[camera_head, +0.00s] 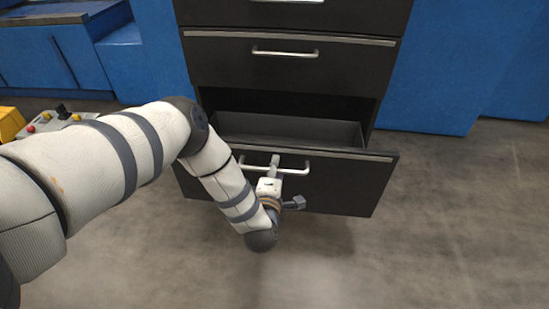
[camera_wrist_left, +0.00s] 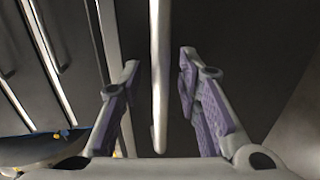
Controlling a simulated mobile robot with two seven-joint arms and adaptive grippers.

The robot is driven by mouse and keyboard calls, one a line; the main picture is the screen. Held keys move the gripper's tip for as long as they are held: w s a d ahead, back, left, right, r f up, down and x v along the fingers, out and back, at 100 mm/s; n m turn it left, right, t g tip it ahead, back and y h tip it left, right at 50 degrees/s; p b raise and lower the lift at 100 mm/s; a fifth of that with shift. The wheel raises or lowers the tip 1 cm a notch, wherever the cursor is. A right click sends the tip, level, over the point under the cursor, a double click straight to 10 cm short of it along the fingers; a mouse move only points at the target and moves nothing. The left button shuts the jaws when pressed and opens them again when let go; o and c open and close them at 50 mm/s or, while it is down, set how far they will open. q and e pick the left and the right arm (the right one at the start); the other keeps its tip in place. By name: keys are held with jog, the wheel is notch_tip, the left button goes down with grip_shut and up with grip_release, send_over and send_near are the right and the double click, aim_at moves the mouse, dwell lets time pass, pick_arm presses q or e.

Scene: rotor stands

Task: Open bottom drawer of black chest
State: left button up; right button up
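The black chest (camera_head: 290,65) stands ahead, and its bottom drawer (camera_head: 340,188) is pulled partway out, with its empty grey inside showing. The drawer has a silver bar handle (camera_head: 297,171), which also shows in the left wrist view (camera_wrist_left: 160,50) as an upright bar. My left gripper (camera_head: 274,161) is at the left part of this handle. In the left wrist view its two fingers (camera_wrist_left: 160,62) stand apart on either side of the bar, with a visible gap on both sides. My right gripper is out of view.
The drawers above (camera_head: 225,60) are shut. Blue cabinets (camera_head: 455,70) stand to the right and left of the chest. A grey box with buttons (camera_head: 60,120) is at the left. The concrete floor (camera_head: 430,230) in front and to the right is clear.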

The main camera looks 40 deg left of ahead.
pick_arm(q)
jog(key=v, duration=1.2)
